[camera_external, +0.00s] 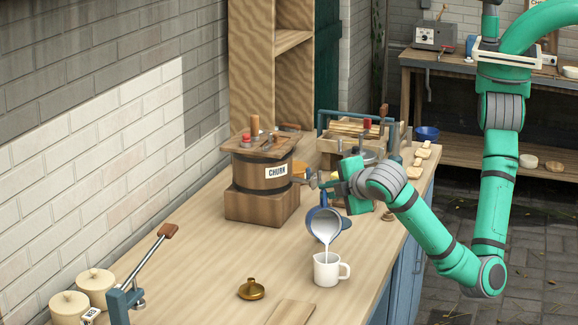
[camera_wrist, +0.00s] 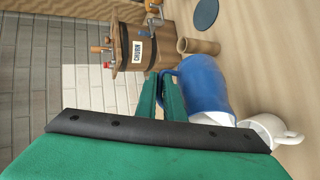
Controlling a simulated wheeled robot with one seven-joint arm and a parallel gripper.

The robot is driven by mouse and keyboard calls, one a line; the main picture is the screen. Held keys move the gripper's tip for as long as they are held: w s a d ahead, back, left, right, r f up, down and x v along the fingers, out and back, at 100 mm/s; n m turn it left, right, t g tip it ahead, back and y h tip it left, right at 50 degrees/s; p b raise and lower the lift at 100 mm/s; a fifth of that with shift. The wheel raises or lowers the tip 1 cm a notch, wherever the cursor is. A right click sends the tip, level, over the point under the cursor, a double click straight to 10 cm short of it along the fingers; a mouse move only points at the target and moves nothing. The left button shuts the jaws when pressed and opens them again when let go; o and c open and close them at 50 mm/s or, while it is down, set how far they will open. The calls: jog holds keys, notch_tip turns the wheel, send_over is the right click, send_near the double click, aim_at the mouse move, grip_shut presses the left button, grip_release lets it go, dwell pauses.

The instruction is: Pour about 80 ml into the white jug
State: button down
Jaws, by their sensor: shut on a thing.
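A blue jug (camera_external: 334,215) with a white inside is tilted in the air above the white jug, its mouth turned down toward the viewer. A white stream runs from its lip into the white jug (camera_external: 327,270), which stands upright on the bench with its handle to the right. My gripper (camera_external: 324,188) is shut on the blue jug's handle, above and behind the white jug. In the wrist view, my gripper's green fingers (camera_wrist: 163,95) meet the handle of the blue jug (camera_wrist: 207,85), and the white jug (camera_wrist: 278,129) shows partly behind its lip. The level inside the white jug is hidden.
A wooden churn (camera_external: 264,172) stands behind on a block. Lidded pots (camera_external: 69,308) and a lever press (camera_external: 125,300) are front left. A wooden rack (camera_external: 350,140) stands at the back.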

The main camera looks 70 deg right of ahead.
aim_at(323, 214)
jog(key=shift+s+a+r+t+h+p, duration=0.15)
jog(key=shift+a+r+t+h+p, duration=0.2)
jog(key=shift+p, duration=0.45)
dwell(0.4)
jog(key=shift+s+a+r+t+h, duration=0.2)
jog(key=shift+s+a+t+h, duration=0.1)
jog(key=shift+a, duration=0.3)
dwell(0.4)
jog(key=shift+w+d, duration=0.1)
jog(key=shift+d, duration=0.1)
jog(key=d+f+y, duration=0.1)
jog(key=w+d+f+g+y, duration=0.1)
jog(key=d+f+g+y, duration=0.1)
jog(key=shift+w+d+m+g, duration=0.25)
jog(key=shift+w+d+m, duration=0.05)
jog(key=shift+m, duration=0.1)
jog(key=shift+w+d+f+g+y+b, duration=0.1)
jog(key=shift+d+f+g+y+b, duration=0.1)
jog(key=shift+f+y, duration=0.25)
jog(key=shift+w+d+f+g+y+b, duration=0.1)
jog(key=shift+d+f+y+b, duration=0.05)
jog(key=shift+f+y, duration=0.25)
jog(key=shift+d, duration=0.15)
